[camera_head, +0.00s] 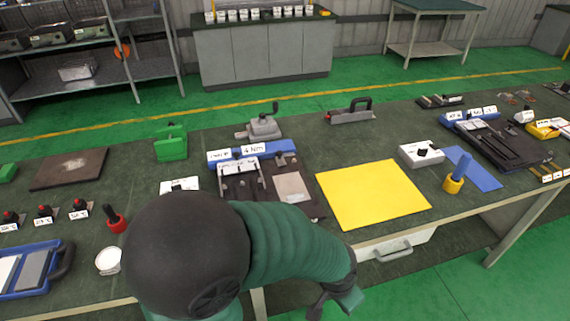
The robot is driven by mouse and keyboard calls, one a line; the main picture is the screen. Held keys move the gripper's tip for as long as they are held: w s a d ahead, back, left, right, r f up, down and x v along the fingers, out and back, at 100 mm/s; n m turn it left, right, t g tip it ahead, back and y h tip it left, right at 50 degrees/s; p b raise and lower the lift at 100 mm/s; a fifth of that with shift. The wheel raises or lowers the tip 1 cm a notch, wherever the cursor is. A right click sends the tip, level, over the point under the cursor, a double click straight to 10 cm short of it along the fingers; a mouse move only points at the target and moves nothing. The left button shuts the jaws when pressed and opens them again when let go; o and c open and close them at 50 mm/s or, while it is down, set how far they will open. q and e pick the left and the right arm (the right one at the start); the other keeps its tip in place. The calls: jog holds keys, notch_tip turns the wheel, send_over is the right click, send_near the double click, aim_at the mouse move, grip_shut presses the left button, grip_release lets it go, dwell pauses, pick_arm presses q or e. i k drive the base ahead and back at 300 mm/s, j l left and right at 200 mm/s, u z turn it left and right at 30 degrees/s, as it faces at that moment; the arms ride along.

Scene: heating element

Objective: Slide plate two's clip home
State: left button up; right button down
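A second dark fixture (497,143) with a blue label bar sits at the far right. The labels are too small to read surely, so I cannot tell which is plate two, and no clip can be made out. My green and black arm crosses the lower middle and covers the table in front of the first fixture. A small dark part at its end, perhaps my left gripper (320,304), is near the bottom edge. My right gripper is not in view.
A yellow mat (372,194) lies right of the first fixture. A white box (421,155), a blue mat (474,170) and a blue-handled tool in a yellow cup (454,180) are farther right.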

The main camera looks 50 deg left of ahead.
aim_at(280, 159)
jog(key=u, duration=0.45)
jog(key=j+u, duration=0.1)
jog(key=u, duration=0.75)
jog(key=j+u, duration=0.1)
jog(key=u, duration=0.3)
